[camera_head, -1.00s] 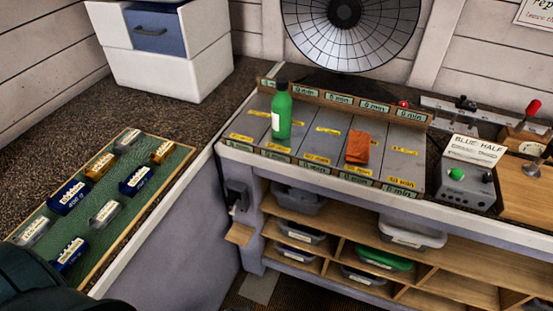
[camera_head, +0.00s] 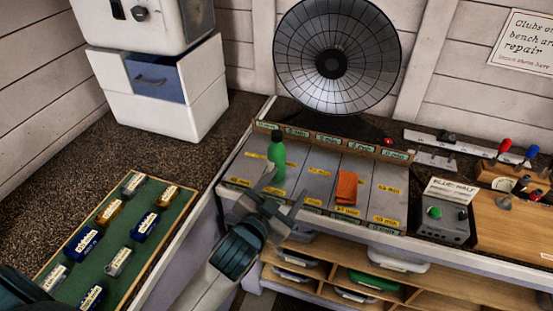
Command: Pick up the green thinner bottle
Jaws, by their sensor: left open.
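The green thinner bottle (camera_head: 276,160) stands upright on the grey sectioned board (camera_head: 314,165) on the bench, in the left part of it. Its dark cap points up. My left gripper (camera_head: 283,187) is in front of the bottle, with its fingers spread and nothing between them. One finger overlaps the bottle's lower part in the picture; I cannot tell whether they touch. My right gripper is not in view.
A folded orange cloth (camera_head: 347,187) lies on the board right of the bottle. A control box (camera_head: 444,218) stands further right.

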